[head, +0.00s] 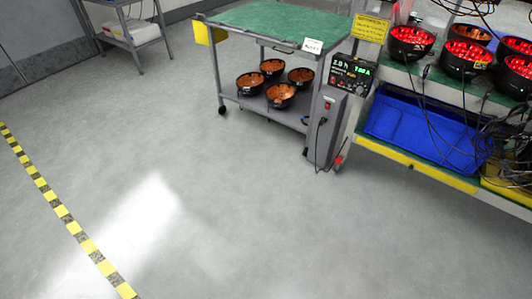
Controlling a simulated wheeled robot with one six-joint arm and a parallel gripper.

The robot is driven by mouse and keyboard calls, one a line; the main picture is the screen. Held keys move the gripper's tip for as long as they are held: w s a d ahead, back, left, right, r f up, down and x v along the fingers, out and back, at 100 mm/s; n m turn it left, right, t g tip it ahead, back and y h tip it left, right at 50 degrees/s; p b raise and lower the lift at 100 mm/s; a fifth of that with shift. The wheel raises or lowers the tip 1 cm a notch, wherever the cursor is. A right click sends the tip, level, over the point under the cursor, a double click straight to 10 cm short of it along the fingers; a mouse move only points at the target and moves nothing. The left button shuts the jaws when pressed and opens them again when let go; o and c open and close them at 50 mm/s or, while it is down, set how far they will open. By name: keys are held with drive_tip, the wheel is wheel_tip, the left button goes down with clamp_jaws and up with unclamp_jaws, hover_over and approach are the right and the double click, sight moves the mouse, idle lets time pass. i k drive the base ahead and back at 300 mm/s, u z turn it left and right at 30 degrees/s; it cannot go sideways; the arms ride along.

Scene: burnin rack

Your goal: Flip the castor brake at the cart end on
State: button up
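A grey cart (263,97) with a green top (268,22) stands at upper centre. A dark castor (222,110) shows under its left front leg. Another dark castor (305,151) shows under its right front leg, beside a grey upright box (322,128). A small red part (338,160) is near the floor at that box's right side; I cannot tell if it is a brake lever. The castor brakes are too small to read as on or off. My gripper is not in view.
Several black bowls with orange insides (281,94) sit on the cart's lower shelf. A rack with red-lit bowls (410,40) and a blue tray (425,130) stands at right, with hanging cables. A yellow-black floor stripe (60,210) runs at left. The floor in front is clear.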

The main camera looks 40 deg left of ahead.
sight(338, 161)
drive_tip(key=u, duration=0.9)
drive_tip(key=i, duration=2.3)
